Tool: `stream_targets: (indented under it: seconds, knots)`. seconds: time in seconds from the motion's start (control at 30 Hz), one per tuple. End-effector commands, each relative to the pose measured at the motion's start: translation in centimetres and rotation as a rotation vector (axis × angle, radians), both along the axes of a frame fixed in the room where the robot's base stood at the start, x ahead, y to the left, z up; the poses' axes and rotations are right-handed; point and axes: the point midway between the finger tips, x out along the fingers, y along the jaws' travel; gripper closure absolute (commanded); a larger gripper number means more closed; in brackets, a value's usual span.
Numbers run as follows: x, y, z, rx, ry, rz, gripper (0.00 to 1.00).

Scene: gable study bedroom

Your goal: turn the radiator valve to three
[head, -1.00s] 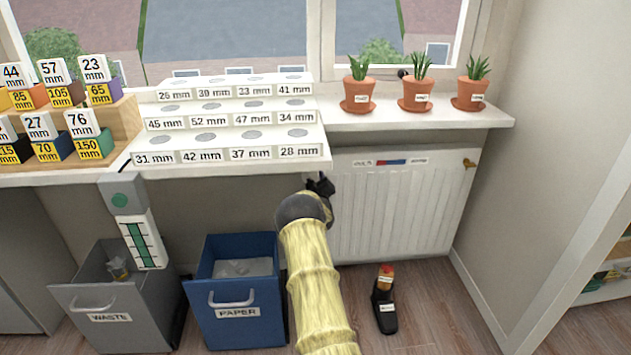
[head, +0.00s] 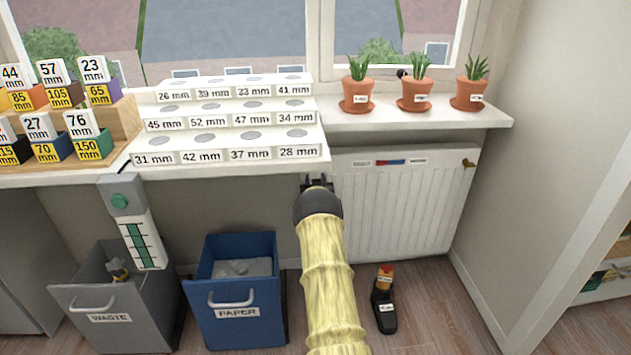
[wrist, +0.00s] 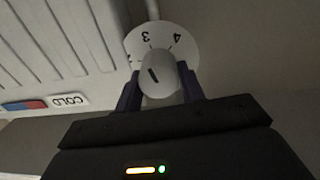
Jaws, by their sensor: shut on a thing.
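The radiator valve's white knob (wrist: 170,85) shows in the wrist view, with a short black pointer mark on its face. Behind it is a pale round dial (wrist: 184,44) with the numerals 3 and 4 legible. The mark slants up and slightly left, roughly to the 3 side; I cannot tell its exact setting. My gripper (wrist: 160,92) is shut on the knob, one dark finger on each side. In the head view my gripper (head: 317,183) is at the left end of the white radiator (head: 400,205), below the sill, and the valve is hidden.
A blue paper bin (head: 238,290) and a grey waste bin (head: 110,300) stand at left.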

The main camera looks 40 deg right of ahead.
Motion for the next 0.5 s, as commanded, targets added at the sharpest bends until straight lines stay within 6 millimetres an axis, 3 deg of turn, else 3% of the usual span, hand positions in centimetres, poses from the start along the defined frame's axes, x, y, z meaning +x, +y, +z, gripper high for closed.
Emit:
stream_targets:
  seconds: [0.27,0.3,0.4,0.5]
  knots:
    - [-0.15,-0.03,-0.44,0.005,0.007,-0.002,0.84]
    - [-0.15,-0.03,-0.44,0.005,0.007,-0.002,0.59]
    - [-0.13,-0.03,-0.4,0.003,0.007,-0.002,0.4]
    - [-0.09,-0.02,-0.29,0.002,0.006,-0.001,0.39]
